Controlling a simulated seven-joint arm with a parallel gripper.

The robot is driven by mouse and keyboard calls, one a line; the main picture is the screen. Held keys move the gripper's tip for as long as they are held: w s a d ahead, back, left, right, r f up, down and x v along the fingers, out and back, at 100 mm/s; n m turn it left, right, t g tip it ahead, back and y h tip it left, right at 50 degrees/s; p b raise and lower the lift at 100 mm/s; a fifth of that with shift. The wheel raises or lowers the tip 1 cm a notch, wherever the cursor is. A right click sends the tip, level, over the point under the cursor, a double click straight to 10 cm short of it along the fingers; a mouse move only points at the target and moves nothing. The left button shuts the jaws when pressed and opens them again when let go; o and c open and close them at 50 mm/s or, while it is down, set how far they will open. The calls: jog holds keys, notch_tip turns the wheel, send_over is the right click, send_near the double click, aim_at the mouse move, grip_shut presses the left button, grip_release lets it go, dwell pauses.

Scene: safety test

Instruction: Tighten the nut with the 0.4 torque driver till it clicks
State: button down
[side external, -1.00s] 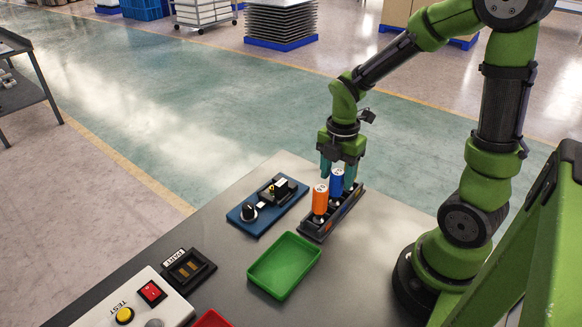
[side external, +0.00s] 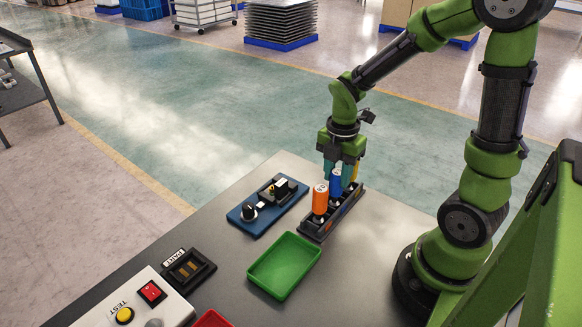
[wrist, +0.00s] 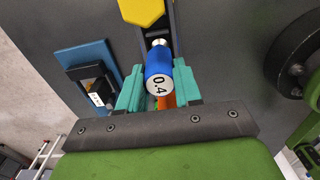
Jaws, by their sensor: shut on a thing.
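The blue driver (side external: 335,183), marked 0.4 on its end in the wrist view (wrist: 158,80), stands upright in a black rack (side external: 312,229). My gripper (side external: 339,172) points down over the rack. Its teal fingers, also in the wrist view (wrist: 158,88), are shut on the blue driver from both sides. An orange driver (side external: 320,199) and a yellow one (side external: 356,168) stand in the rack on either side of it. A blue fixture (side external: 247,221) with a black knob and a small dark unit lies left of the rack. I cannot make out the nut.
A green tray (side external: 284,265) lies in front of the rack.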

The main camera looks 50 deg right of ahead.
jog(key=shift+r, duration=3.3)
jog(key=c, duration=1.4)
grip_release()
grip_shut()
jog(key=w+a+r+m, duration=0.1)
jog(key=w+a+m, duration=0.15)
jog(key=w, duration=0.55)
jog(key=w+a+r+m, duration=0.1)
jog(key=w+a+m, duration=0.15)
jog(key=w, duration=0.45)
jog(key=shift+w+a+f, duration=0.1)
jog(key=shift+a+f, duration=0.05)
jog(key=shift+f, duration=1.1)
jog(key=shift+a+f, duration=0.1)
jog(key=shift+f, duration=1.15)
